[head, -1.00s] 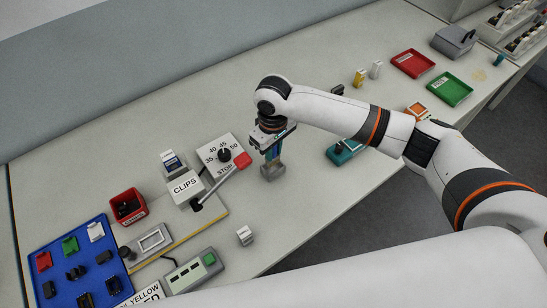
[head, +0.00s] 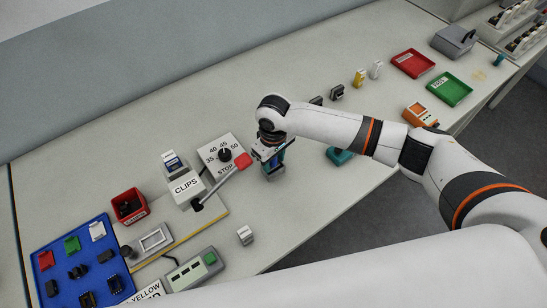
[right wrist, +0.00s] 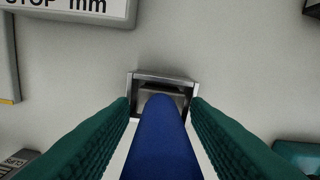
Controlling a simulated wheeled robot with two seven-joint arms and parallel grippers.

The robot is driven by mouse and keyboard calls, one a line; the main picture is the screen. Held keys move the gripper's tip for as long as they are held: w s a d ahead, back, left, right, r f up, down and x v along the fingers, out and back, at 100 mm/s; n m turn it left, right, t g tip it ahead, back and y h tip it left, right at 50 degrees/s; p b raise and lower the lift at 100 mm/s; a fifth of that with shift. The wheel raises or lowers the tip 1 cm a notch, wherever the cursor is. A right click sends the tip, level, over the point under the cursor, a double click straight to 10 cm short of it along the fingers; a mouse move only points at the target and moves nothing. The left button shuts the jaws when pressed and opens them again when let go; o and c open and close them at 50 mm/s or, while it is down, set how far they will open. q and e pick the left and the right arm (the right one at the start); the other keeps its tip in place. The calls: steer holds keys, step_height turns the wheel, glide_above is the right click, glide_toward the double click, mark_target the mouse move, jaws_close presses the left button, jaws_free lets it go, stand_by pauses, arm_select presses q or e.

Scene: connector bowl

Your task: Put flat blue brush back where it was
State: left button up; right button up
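The flat blue brush (right wrist: 162,140) is between the teal fingers of my right gripper (right wrist: 160,104) in the right wrist view. Its far end points down at a small grey holder (right wrist: 135,82) with an open top. In the head view my right gripper (head: 271,158) is directly above the grey holder (head: 275,178), which is partly covered by the fingers. How deep the brush sits in the holder is hidden. My left gripper is not in view.
A lever with a red knob (head: 243,160) and a STOP dial plate (head: 222,150) stand close on the left. A teal block (head: 341,157) is to the right, partly behind my arm. A small grey-white block (head: 245,235) lies nearer the front. Bare table surrounds the holder.

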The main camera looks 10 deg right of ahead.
step_height(320, 180, up, 12)
steer(key=shift+r+b, duration=0.15)
steer(key=shift+b, duration=1.05)
steer(key=shift+s, duration=0.1)
